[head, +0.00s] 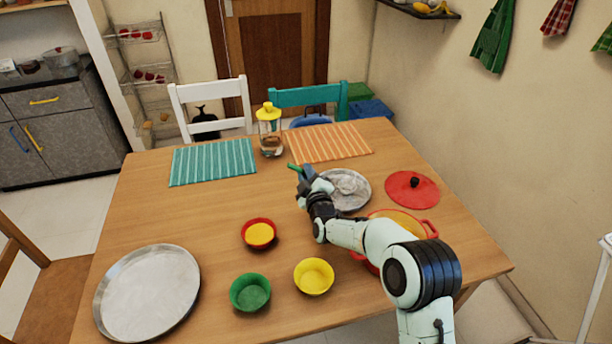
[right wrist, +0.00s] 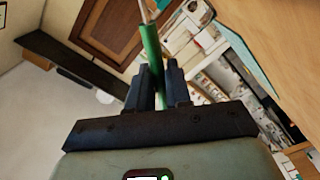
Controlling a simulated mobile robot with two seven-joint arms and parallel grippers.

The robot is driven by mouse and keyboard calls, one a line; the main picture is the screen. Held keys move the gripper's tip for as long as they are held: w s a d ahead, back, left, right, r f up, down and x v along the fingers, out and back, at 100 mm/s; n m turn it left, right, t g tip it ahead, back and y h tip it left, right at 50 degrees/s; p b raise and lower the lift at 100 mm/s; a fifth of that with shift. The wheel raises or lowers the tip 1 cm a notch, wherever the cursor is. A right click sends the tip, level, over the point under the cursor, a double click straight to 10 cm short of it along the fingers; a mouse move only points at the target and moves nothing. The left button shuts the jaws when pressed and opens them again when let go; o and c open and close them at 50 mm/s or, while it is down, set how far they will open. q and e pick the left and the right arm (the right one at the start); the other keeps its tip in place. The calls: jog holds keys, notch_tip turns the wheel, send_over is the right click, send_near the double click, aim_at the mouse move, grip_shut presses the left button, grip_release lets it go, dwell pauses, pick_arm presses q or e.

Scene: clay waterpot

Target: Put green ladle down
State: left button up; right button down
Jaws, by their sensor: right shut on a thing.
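My right gripper (head: 304,175) is shut on the green ladle (head: 295,167), above the far middle of the wooden table. In the right wrist view, the green handle (right wrist: 151,42) stands between the two fingers (right wrist: 157,88) and sticks out beyond them. Only a short length of the handle shows in the head view. The ladle's bowl end cannot be made out, and whether the ladle touches anything cannot be told. My left gripper is not in view.
A round metal tray (head: 350,199) lies right beside the right gripper. A red lid (head: 428,190) and a partly hidden pot (head: 413,222) stand right of my arm. A jar (head: 270,140) and striped placemats (head: 212,163) are behind. Several small bowls (head: 250,293) stand in front; the left-middle table is clear.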

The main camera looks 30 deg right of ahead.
jog(key=shift+f, duration=0.1)
jog(key=c, duration=1.1)
grip_release()
jog(key=shift+o, duration=0.2)
jog(key=v, duration=0.7)
jog(key=shift+s, duration=0.3)
